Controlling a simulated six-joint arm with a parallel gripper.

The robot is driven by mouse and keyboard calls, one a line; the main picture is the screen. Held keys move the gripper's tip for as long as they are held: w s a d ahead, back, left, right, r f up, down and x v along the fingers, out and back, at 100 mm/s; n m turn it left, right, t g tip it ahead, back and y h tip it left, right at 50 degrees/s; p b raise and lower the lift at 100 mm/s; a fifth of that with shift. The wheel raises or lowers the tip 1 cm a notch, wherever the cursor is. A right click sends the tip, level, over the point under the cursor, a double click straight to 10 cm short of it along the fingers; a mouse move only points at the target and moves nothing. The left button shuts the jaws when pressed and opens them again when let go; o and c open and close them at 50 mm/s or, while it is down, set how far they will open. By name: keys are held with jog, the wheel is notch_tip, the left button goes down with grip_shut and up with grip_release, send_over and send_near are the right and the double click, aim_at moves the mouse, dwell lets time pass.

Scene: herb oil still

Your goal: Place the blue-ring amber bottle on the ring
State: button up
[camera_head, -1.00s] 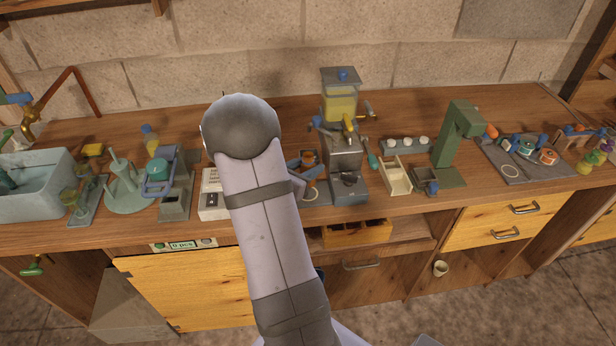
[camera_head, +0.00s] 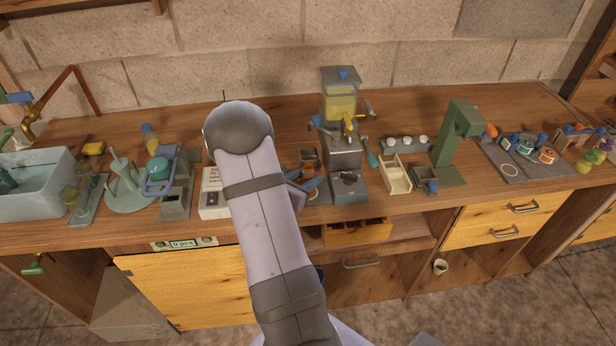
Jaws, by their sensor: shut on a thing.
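My gripper (camera_head: 307,187) is low over the bench, just left of the still, and partly hidden behind my own arm. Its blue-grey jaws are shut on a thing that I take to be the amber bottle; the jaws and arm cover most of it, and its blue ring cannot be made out. An amber-brown shape (camera_head: 309,162) shows just behind the jaws. A thin pale ring (camera_head: 510,170) lies on the dark mat (camera_head: 540,176) at the right, with small blue-topped bottles behind it.
The still (camera_head: 344,150) with its yellow-filled tank stands close to the right of my gripper. A white box (camera_head: 212,200) is to the left. A cream tray (camera_head: 397,176) and a green stand (camera_head: 455,135) are further right. An open drawer (camera_head: 357,232) juts out below.

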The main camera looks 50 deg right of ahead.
jog(key=o, duration=0.8)
jog(key=shift+r+p, duration=0.2)
jog(key=shift+p, duration=0.15)
jog(key=b+v, duration=0.2)
jog(key=v, duration=1)
jog(key=shift+f, duration=0.1)
